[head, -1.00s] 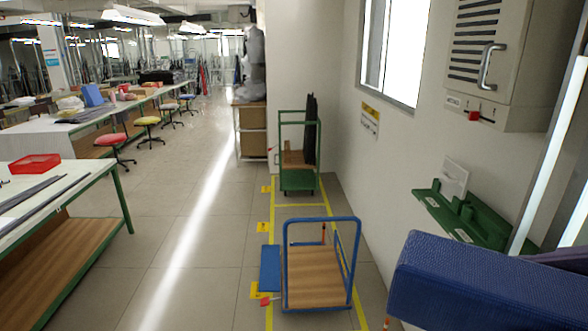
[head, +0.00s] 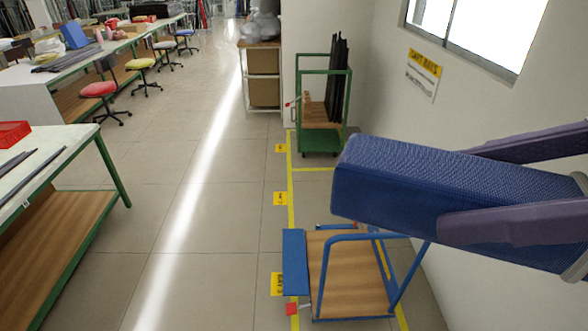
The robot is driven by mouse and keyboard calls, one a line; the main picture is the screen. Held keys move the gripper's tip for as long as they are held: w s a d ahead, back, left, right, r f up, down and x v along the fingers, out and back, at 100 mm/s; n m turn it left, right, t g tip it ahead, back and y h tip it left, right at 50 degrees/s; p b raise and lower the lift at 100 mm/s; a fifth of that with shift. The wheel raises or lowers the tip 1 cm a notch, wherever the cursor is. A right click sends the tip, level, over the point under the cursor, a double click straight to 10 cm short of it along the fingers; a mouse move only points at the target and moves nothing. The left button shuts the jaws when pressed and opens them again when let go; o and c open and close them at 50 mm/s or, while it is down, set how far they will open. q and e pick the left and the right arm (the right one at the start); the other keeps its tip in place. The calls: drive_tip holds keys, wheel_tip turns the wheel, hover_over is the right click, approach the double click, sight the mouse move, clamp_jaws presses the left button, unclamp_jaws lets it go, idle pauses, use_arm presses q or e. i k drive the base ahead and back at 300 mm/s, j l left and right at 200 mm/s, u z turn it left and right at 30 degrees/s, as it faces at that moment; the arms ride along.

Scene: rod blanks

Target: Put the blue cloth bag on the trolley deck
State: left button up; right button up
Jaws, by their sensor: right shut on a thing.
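The blue cloth bag (head: 400,190) is a long textured block. It is held level in the air in my right gripper (head: 450,190), whose two purple fingers close on its sides from the right. In the picture, the bag's near end overlaps the space above and behind the trolley. The blue-framed trolley has a bare wooden deck (head: 350,280) on the floor, with a blue handle rail (head: 402,290) on its right side. The bag hides part of the trolley's far right side. My left gripper is out of view.
A green trolley (head: 345,110) with dark upright panels stands behind, by the wall. A worktable (head: 60,165) is at left. The aisle floor between is clear.

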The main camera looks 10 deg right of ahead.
sight(337, 258)
drive_tip(key=i, duration=0.95)
drive_tip(key=i+j+z, duration=0.15)
drive_tip(key=i, duration=0.85)
drive_tip(key=i+j+z, duration=0.1)
drive_tip(key=i+z, duration=0.3)
drive_tip(key=i+j+z, duration=0.25)
drive_tip(key=i+z, duration=0.15)
drive_tip(key=i+j+z, duration=0.75)
drive_tip(key=k+j, duration=0.05)
